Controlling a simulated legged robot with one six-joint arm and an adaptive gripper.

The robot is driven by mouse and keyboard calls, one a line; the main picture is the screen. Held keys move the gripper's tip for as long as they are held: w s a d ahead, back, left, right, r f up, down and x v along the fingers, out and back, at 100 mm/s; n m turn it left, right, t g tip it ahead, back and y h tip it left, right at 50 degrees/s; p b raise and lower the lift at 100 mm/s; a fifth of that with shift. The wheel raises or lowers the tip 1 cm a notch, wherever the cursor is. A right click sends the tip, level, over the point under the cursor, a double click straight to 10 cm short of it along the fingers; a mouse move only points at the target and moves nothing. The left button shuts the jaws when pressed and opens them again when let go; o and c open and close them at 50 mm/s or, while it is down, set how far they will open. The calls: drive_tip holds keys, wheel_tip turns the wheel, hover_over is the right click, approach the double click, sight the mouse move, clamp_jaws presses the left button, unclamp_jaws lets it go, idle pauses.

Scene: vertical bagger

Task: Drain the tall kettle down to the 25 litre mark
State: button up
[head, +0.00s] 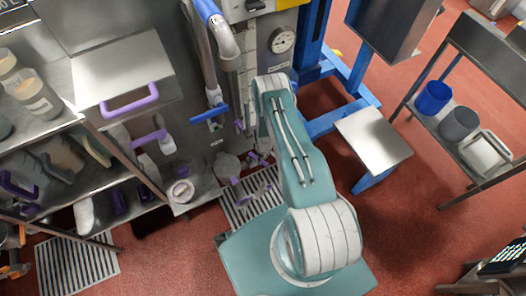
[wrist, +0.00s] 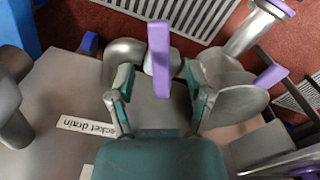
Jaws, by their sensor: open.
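The tall steel machine body, apparently the kettle (head: 285,62), stands at top centre with a round dial (head: 282,40). A narrow strip with marks (head: 244,85) runs down it; its figures and any level are too small to read. Low on it are pipe fittings with purple handles (head: 256,159). In the wrist view my gripper (wrist: 160,88) is open, its fingers either side of an upright purple lever (wrist: 159,58) on a steel valve. I cannot tell whether they touch it. A label partly reading "acket drain" (wrist: 90,133) is upside down beside it. My arm hides the gripper in the head view.
A blue-handled valve (head: 210,114) sits on a pipe to the left. Another purple handle (wrist: 270,76) is close on the right of my gripper. A floor grate (head: 250,207) lies below. Shelves with containers (head: 40,105) stand left.

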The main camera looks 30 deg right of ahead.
wheel_tip(320, 180, up, 8)
drive_tip(key=shift+r, duration=0.25)
drive_tip(key=shift+s, duration=0.15)
idle(0.5)
